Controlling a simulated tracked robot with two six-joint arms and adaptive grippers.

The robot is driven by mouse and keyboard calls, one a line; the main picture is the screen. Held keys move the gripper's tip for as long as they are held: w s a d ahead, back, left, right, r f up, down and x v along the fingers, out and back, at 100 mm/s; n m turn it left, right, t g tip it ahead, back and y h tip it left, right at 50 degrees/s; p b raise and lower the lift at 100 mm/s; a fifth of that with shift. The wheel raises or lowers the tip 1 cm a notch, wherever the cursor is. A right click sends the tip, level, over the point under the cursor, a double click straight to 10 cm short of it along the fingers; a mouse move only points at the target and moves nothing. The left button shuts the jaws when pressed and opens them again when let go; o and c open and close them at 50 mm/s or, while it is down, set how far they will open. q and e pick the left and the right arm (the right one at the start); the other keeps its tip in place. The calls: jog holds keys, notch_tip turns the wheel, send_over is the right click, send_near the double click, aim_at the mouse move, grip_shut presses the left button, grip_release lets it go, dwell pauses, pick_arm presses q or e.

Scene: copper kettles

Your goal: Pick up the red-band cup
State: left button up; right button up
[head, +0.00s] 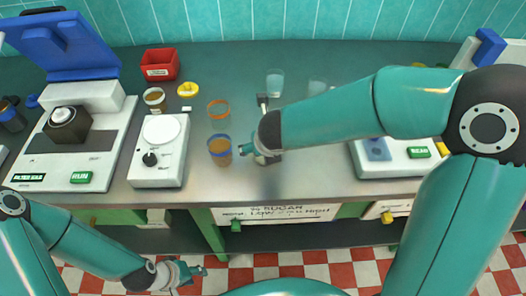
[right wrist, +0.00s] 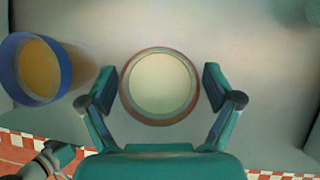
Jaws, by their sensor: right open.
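In the right wrist view, a round cup with a reddish rim and pale contents (right wrist: 160,85), seen from above, stands between the two fingers of my right gripper (right wrist: 165,92). The fingers are spread on either side of it, with a narrow gap visible at each side. In the head view my right gripper (head: 258,152) is just right of a blue-band cup (head: 220,152) with amber contents, and hides most of the cup between its fingers. The blue-band cup also shows at the left of the wrist view (right wrist: 38,72). My left gripper (head: 190,273) hangs low, over the floor; its fingers are too small to judge.
An orange-band cup (head: 218,110) stands behind the blue-band cup. A white scale-like device (head: 160,150), a yellow ring (head: 188,89) and a red box (head: 160,66) are to the left. A clear cup (head: 275,82) stands behind. The counter's front edge is close.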

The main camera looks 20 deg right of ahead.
jog(key=shift+c, duration=0.3)
jog(key=c, duration=1.3)
